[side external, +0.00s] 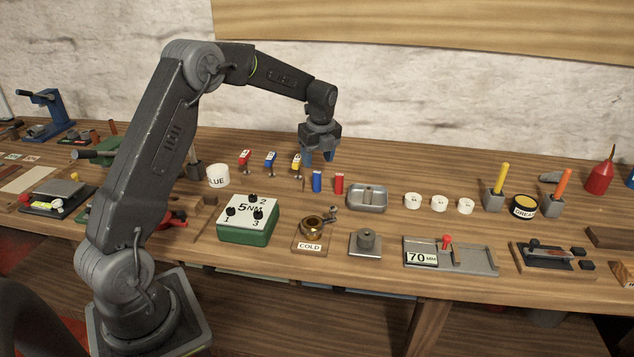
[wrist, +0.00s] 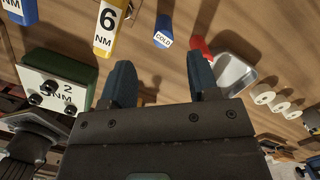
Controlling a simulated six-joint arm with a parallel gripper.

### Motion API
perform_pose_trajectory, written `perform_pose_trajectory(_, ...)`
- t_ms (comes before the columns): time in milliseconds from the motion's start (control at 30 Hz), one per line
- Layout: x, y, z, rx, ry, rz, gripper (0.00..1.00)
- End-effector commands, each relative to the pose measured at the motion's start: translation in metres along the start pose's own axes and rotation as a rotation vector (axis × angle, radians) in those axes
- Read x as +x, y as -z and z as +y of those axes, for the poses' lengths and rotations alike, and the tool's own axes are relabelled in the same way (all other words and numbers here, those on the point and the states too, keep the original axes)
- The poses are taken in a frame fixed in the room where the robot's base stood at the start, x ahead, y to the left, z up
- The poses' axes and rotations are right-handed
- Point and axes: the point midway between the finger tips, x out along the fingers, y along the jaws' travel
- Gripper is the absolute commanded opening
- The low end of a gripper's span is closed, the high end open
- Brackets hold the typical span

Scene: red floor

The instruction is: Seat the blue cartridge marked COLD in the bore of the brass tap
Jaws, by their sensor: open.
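The blue cartridge (side external: 317,181) stands on the bench to the left of a red cartridge (side external: 339,183). In the wrist view the blue cartridge (wrist: 163,30) shows its COLD label, beyond and roughly between my fingertips. My gripper (side external: 318,157) is open and empty, fingers pointing down, and appears above and near the blue cartridge; it also shows in the wrist view (wrist: 161,72). The brass tap (side external: 312,228) sits on a wooden base with a COLD plate, nearer the front edge. Its round opening faces up. The tap is not visible in the wrist view.
A metal tray (side external: 367,198) lies right of the red cartridge. Red, blue and yellow tagged tools (side external: 270,159) stand left of my gripper. A green torque box (side external: 248,220) is left of the tap, and a grey post block (side external: 365,243) is right of it.

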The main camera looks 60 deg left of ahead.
Motion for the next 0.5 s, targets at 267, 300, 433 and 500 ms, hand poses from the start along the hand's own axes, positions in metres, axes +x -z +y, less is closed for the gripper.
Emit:
perform_pose_trajectory(267,0.026,-0.001,-0.003,-0.001,-0.002,0.001,0.55)
perform_pose_trajectory(300,0.033,-0.002,-0.004,-0.001,-0.003,0.001,0.55)
perform_pose_trajectory(433,0.049,-0.002,-0.004,-0.001,-0.002,0.001,0.55)
perform_pose_trajectory(500,0.054,-0.002,-0.004,-0.002,0.001,-0.001,0.55)
